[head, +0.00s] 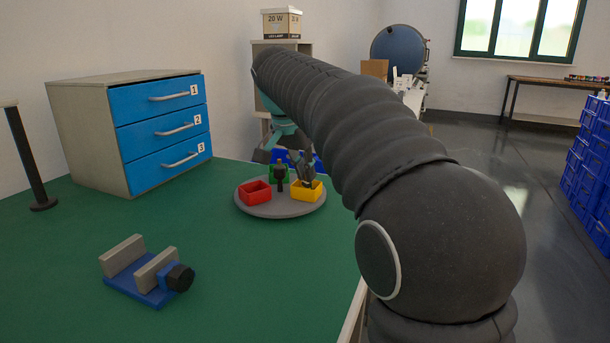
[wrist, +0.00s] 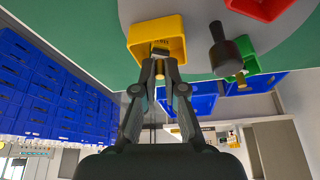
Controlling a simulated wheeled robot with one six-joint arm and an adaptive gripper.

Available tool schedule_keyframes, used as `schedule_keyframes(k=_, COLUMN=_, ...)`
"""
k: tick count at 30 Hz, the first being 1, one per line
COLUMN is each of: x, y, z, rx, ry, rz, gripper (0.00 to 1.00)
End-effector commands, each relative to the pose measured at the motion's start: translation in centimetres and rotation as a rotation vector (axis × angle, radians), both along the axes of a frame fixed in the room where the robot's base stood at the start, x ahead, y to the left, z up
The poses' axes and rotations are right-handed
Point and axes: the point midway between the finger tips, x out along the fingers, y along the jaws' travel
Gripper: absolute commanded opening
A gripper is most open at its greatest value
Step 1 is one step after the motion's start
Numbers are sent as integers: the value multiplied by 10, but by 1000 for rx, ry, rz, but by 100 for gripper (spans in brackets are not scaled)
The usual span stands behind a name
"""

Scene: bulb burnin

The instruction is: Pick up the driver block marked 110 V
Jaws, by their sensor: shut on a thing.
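My gripper (head: 307,183) reaches down into the yellow bin (head: 299,195) on the round grey turntable (head: 268,211). In the wrist view my gripper (wrist: 160,66) is shut on a small block (wrist: 160,46) at the mouth of the yellow bin (wrist: 137,36). The block is mostly hidden by the fingers and the bin. Its marking is too small to read, so I cannot tell whether it says 110 V.
A red bin (head: 254,192) and a green bin (head: 277,175) share the turntable around a black centre knob (head: 280,171). A blue vise (head: 143,283) stands nearer on the green bench. A blue three-drawer cabinet (head: 161,131) is at left, its drawers shut.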

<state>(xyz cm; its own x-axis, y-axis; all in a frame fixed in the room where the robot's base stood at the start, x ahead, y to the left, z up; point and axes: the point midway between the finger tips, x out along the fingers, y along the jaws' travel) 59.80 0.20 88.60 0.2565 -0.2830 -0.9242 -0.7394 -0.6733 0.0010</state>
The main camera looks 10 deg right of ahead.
Motion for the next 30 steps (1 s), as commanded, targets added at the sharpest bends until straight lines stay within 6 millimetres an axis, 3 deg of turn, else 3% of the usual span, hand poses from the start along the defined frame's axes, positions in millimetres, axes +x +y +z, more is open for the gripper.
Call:
schedule_keyframes(k=8, x=1, y=0, z=40, rx=1, ry=-4, rz=-1, gripper=0)
schedule_keyframes(k=21, x=-15, y=-87, z=88, rx=0, ry=-3, rz=-5, gripper=0)
schedule_keyframes(k=30, x=-20, y=-113, z=107, rx=0, ry=-3, rz=-1, gripper=0)
